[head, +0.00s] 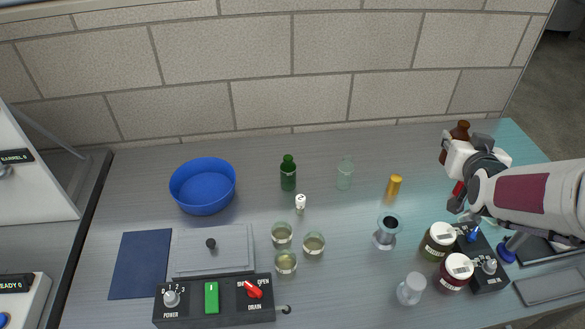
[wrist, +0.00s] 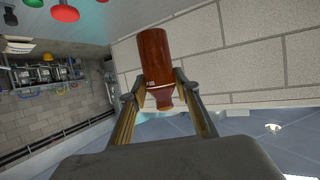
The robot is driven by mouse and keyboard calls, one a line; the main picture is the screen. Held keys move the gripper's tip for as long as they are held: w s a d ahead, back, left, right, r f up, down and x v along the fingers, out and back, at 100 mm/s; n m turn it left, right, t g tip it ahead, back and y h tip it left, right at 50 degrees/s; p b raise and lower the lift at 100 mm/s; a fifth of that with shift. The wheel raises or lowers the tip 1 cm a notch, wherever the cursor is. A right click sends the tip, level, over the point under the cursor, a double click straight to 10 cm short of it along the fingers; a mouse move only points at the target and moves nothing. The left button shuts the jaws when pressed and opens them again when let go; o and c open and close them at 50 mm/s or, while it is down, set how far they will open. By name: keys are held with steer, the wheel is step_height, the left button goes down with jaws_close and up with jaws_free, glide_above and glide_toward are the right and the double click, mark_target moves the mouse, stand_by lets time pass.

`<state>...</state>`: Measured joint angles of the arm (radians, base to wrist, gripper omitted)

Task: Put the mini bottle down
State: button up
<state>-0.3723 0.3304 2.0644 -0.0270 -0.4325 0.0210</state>
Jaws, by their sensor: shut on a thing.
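The mini bottle is brown (head: 460,129), at the back right of the bench in the head view. My gripper (head: 453,150) is around it and hides much of its body. In the wrist view the bottle (wrist: 154,55) stands between the two fingers of my gripper (wrist: 160,92), which are shut on it near the shoulder and neck. The wrist picture appears upside down, with the bottle's base towards the top. The head view shows the bottle roughly upright. Whether its base touches the bench is hidden.
A teal area (head: 516,140) covers the bench's back right corner. A yellow cylinder (head: 394,186), clear bottle (head: 345,174) and green bottle (head: 288,174) stand to the left. Two jars (head: 438,240) stand in front. The brick wall (head: 410,95) rises close behind.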

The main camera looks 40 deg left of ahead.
steer(key=s+a+n+g+y, duration=0.15)
steer(key=s+a, duration=0.25)
steer(key=a, duration=0.5)
steer(key=s+a+n+g+y, duration=0.15)
steer(key=s+a, duration=0.25)
steer(key=a, duration=0.6)
steer(key=s+a+n+g+y, duration=0.1)
steer(key=s+a+n+y, duration=0.25)
steer(key=a, duration=0.55)
steer(key=s+a+n+g+y, duration=0.2)
steer(key=s+a+n+g, duration=0.35)
steer(key=s+a, duration=1.65)
steer(key=shift+m+g, duration=0.25)
steer(key=shift+m, duration=0.05)
steer(key=shift+s+d+f, duration=0.3)
steer(key=shift+f, duration=0.55)
steer(key=shift+s+d+f, duration=0.3)
steer(key=shift+s+f, duration=0.05)
steer(key=shift+f, duration=0.45)
steer(key=shift+s+d+f, duration=0.3)
steer(key=shift+f, duration=0.55)
step_height(320, 180, down, 6)
steer(key=shift+f, duration=0.15)
